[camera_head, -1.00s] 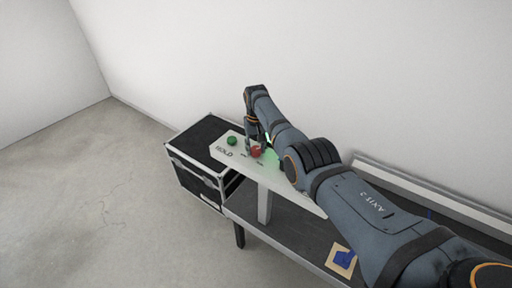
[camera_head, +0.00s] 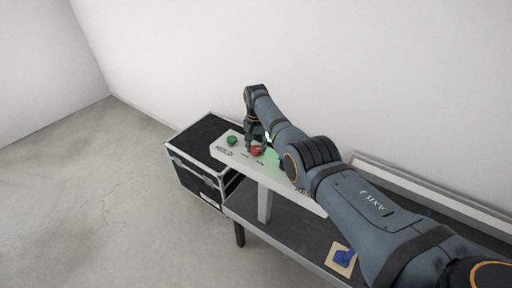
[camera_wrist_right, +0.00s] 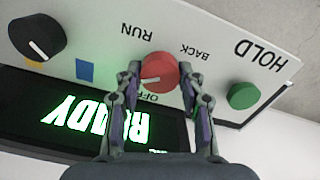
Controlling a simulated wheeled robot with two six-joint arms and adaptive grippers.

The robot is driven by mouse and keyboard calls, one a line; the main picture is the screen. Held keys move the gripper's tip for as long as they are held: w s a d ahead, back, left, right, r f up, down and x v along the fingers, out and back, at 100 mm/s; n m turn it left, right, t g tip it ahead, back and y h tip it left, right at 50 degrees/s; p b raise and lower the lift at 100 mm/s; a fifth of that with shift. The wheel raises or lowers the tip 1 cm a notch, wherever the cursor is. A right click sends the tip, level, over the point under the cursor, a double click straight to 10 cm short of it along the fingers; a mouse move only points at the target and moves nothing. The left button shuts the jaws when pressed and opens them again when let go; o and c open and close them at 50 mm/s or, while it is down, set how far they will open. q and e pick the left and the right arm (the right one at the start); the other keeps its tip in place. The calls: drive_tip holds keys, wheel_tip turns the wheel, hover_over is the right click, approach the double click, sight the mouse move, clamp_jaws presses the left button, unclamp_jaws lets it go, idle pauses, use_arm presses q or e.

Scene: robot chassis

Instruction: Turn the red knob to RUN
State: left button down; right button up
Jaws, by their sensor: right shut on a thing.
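The red knob (camera_wrist_right: 158,72) stands on a white panel (camera_wrist_right: 90,25). Its white pointer mark points to the left in the wrist view, between the RUN label (camera_wrist_right: 138,31) and the OFF label (camera_wrist_right: 157,97). A BACK label (camera_wrist_right: 195,51) is on its other side. My right gripper (camera_wrist_right: 161,68) is shut on the red knob, one finger on each side. In the head view the knob (camera_head: 256,151) shows below the gripper (camera_head: 256,145). My left gripper is not in view.
A green button (camera_wrist_right: 243,96) and a black knob (camera_wrist_right: 37,38) flank the red knob. A display (camera_wrist_right: 95,120) with glowing green letters, partly covered by my gripper, lies beside the panel. A black case (camera_head: 197,182) stands behind. A tan square with blue (camera_head: 341,260) lies on the bench.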

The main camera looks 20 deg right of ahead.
sight(256, 148)
drive_tip(key=shift+w+r, duration=0.1)
drive_tip(key=shift+r, duration=0.05)
drive_tip(key=o, duration=1.2)
drive_tip(key=shift+c, duration=0.2)
wheel_tip(256, 148, up, 12)
